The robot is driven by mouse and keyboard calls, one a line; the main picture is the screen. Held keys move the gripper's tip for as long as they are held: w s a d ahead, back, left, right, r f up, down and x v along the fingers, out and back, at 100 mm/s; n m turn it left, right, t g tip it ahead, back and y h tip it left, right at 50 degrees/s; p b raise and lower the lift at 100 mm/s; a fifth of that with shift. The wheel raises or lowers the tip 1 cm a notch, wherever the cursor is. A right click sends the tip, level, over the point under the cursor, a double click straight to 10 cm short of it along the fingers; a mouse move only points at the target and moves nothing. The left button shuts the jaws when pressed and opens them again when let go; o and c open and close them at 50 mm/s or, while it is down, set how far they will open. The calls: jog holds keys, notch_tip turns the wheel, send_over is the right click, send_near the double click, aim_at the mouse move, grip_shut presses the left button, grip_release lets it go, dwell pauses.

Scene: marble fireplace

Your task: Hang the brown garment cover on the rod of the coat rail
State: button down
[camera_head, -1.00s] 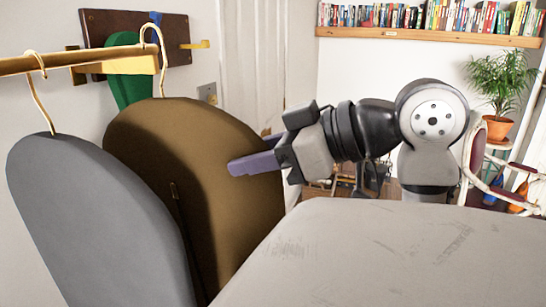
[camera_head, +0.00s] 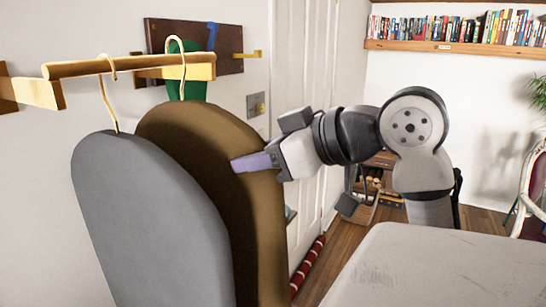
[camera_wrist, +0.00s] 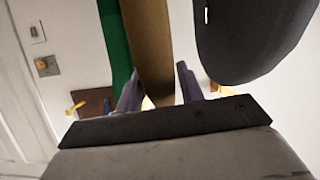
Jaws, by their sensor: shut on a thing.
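The brown garment cover (camera_head: 190,140) hangs upright in the head view, behind and right of the grey cover. Its pale hook (camera_head: 183,72) crosses the coat rail's rod (camera_head: 150,63) a little in from the right end; whether the rod bears its weight I cannot tell. My gripper (camera_head: 238,164) comes from the right and is shut on the brown cover's side. In the wrist view the cover's brown edge (camera_wrist: 149,45) lies between my fingers (camera_wrist: 160,92). The cover's lower part is out of frame.
A grey garment cover (camera_head: 140,200) hangs on the rod close to the left. A green thing (camera_head: 190,88) hangs behind, by a dark wall board (camera_head: 228,42) with pegs. A pale surface (camera_head: 440,265) fills the lower right. A door (camera_head: 300,70) stands behind.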

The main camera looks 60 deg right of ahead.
jog(key=f+b, duration=0.1)
jog(key=w+f+b, duration=0.1)
jog(key=shift+a+f, duration=0.1)
jog(key=shift+f, duration=0.25)
dwell(0.4)
jog(key=c, duration=0.8)
grip_release()
jog(key=shift+s, duration=0.1)
jog(key=b+v, duration=0.3)
jog(key=v, duration=1)
jog(key=shift+s+r, duration=0.2)
jog(key=shift+s, duration=0.15)
